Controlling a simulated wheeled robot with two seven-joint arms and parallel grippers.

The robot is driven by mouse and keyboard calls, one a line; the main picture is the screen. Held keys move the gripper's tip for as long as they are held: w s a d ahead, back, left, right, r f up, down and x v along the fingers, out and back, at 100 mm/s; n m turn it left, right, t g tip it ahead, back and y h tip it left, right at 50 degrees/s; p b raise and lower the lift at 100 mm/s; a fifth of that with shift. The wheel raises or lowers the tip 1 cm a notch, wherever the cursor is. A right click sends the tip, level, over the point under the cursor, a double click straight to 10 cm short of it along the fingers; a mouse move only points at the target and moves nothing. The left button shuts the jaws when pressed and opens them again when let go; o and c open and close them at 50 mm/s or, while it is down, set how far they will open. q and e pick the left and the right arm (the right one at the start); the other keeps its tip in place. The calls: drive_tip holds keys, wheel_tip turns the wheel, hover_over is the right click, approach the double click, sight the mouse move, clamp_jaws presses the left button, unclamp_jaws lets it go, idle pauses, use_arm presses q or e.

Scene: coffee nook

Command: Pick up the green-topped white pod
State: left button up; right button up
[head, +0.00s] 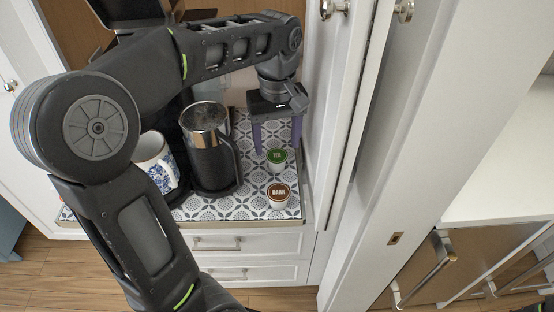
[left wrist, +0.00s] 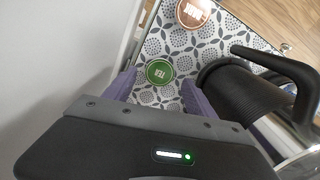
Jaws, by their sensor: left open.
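The green-topped white pod (head: 277,158), marked TEA, stands upright on the patterned counter mat. In the left wrist view its green lid (left wrist: 159,72) shows just beyond and between the two purple fingers. My left gripper (head: 277,146) is open and points down behind and above the pod, with nothing between its fingers. In the wrist view the left gripper (left wrist: 158,90) shows its fingers spread wide on either side of the pod's line. My right gripper is not in view.
A brown-topped pod (head: 278,195), marked DARK, stands nearer the front edge. A black and steel carafe (head: 210,150) stands left of the pods, and a blue-and-white mug (head: 157,165) further left. A white cabinet panel (head: 335,110) closes the right side.

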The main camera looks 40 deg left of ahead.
sight(277, 155)
use_arm(q)
drive_tip(key=shift+f+p, duration=0.6)
drive_tip(key=shift+f, duration=2.05)
drive_tip(key=shift+c, duration=0.2)
clamp_jaws()
drive_tip(key=shift+r, duration=0.1)
